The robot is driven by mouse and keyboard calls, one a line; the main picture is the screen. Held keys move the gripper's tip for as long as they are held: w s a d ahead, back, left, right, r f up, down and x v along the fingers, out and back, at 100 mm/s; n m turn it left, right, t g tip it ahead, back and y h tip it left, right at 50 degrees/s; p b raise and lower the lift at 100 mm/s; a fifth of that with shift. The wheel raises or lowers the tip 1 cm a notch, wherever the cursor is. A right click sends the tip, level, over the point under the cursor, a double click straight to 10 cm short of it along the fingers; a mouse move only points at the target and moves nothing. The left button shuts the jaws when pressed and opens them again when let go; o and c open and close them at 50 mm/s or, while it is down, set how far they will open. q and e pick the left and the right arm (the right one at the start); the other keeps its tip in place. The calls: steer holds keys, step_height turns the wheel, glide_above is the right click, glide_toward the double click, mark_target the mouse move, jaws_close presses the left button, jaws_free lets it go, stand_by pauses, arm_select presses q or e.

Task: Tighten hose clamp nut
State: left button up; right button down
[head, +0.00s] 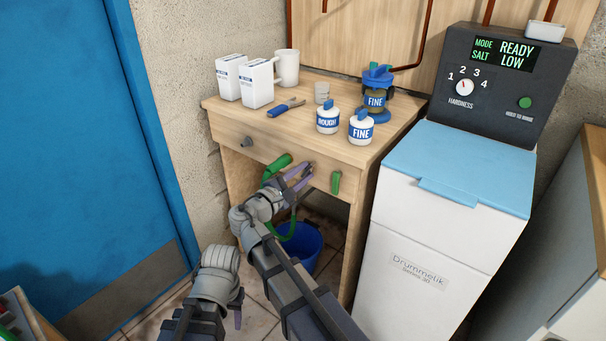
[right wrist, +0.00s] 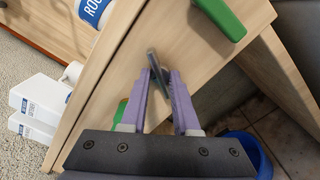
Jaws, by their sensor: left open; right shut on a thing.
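My right gripper (head: 298,178) is at the front of the wooden bench, near the drawer. In the right wrist view its purple fingers (right wrist: 166,78) are shut on a thin grey piece (right wrist: 153,62); I cannot tell exactly what it is. A green part (head: 276,167) lies just left of this gripper, and another green piece (head: 336,182) is on the bench front to its right. A green hose (head: 289,236) hangs behind my arm at the blue bucket (head: 309,252). My left gripper (head: 238,312) is low at the bottom, open. I cannot make out a clamp or nut.
The bench top (head: 238,108) holds white cartons (head: 257,83), a mug (head: 287,68), a blue-handled tool (head: 285,109), ROUGH (head: 328,120) and FINE (head: 361,128) containers, and a blue filter (head: 376,95). A white machine (head: 430,240) stands close on the right, a blue door (head: 70,130) on the left.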

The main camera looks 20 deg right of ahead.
steer(key=m, duration=0.5)
steer(key=shift+m, duration=0.3)
arm_select(q)
steer(key=shift+r, duration=0.1)
arm_select(e)
steer(key=m, duration=0.5)
steer(key=shift+m, duration=0.4)
steer(key=c, duration=0.7)
jaws_free()
steer(key=shift+o, duration=0.2)
